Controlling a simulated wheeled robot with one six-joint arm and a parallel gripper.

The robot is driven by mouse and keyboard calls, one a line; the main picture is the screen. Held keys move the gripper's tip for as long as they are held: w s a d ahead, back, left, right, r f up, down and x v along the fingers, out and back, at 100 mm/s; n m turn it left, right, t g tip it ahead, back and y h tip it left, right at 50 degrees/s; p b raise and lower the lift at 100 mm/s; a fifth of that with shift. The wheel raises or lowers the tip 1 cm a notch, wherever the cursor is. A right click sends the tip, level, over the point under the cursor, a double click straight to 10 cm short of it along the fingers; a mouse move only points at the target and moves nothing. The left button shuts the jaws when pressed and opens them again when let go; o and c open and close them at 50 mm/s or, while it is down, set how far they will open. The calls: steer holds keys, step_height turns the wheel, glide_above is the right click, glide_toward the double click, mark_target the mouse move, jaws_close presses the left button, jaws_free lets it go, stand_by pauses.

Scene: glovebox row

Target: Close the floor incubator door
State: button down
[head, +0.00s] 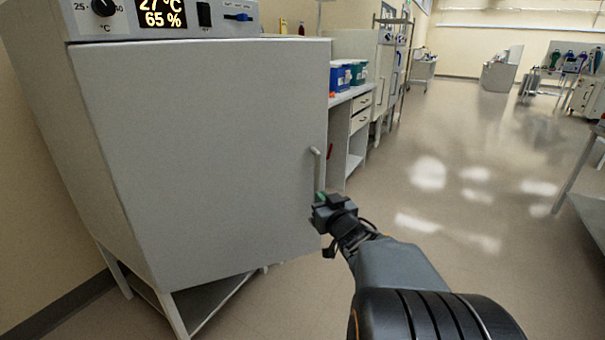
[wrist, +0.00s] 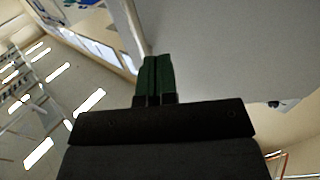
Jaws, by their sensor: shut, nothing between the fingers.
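The floor incubator (head: 40,90) is a pale grey cabinet on legs at the left of the head view, with a control panel on top. Its door (head: 200,160) has its handle (head: 317,168) near the right edge. That edge reaches past the right end of the control panel, so the door looks ajar; the gap itself is hidden. My gripper (head: 320,198) is at the door's right edge, just below the handle. In the wrist view its green fingers (wrist: 154,76) are together and empty, close by a grey panel (wrist: 220,50). I cannot tell whether they touch it.
A bench (head: 348,97) with blue and green bins (head: 345,76) stands behind the incubator's right side. Open floor (head: 440,150) lies to the right. A grey table edge (head: 590,215) is at the far right.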

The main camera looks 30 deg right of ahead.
mark_target(299, 173)
steer(key=w+b, duration=0.1)
steer(key=w, duration=0.3)
steer(key=w+d+b, duration=0.1)
steer(key=w, duration=0.4)
steer(key=w+d+b, duration=0.1)
steer(key=w, duration=0.3)
steer(key=shift+w+d, duration=0.1)
steer(key=shift+w, duration=0.05)
